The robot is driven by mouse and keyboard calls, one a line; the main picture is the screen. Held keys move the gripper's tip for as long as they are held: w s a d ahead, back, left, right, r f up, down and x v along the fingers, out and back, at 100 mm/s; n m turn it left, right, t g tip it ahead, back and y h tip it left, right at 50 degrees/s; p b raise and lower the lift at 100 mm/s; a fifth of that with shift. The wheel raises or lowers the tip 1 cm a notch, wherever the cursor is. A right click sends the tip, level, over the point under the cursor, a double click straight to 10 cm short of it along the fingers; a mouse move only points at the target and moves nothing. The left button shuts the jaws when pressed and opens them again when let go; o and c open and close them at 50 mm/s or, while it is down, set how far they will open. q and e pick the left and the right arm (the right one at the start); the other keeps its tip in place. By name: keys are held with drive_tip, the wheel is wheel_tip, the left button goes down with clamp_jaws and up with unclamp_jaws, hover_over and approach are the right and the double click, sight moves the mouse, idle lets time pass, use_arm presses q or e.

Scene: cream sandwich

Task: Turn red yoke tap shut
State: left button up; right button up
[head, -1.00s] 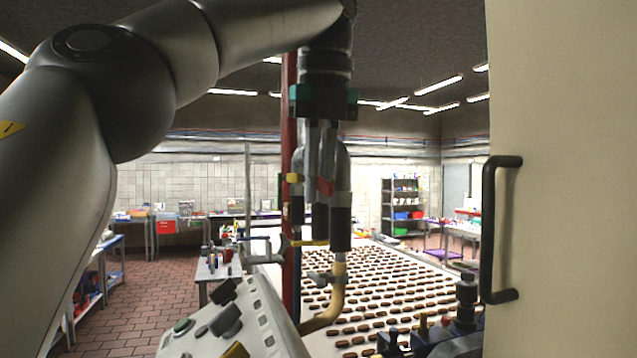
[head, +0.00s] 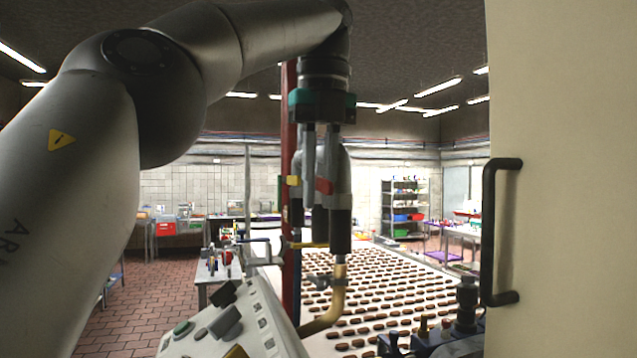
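The yoke (head: 343,165) is a forked silver pipe with black sleeves, standing right of a red post. Its red tap (head: 324,186) is a small red lever near the fork, partly covered by my gripper. A yellow tap (head: 293,181) sits on the left branch. My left gripper (head: 316,205) points down from above, in front of the yoke at the red tap. Its two fingers look apart, with the red lever showing beside and between them. Whether they touch the lever is hard to tell. My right gripper is out of view.
A sloped control panel (head: 228,328) stands below left. A brass pipe (head: 335,300) runs down from the yoke. A belt with rows of brown biscuits (head: 385,275) lies behind. A cream door with a black handle (head: 490,230) closes off the right side.

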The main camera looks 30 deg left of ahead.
use_arm(q)
drive_tip(key=shift+r, duration=0.15)
drive_tip(key=shift+f+t+y, duration=0.2)
drive_tip(key=shift+t+y, duration=0.6)
drive_tip(key=shift+y, duration=0.1)
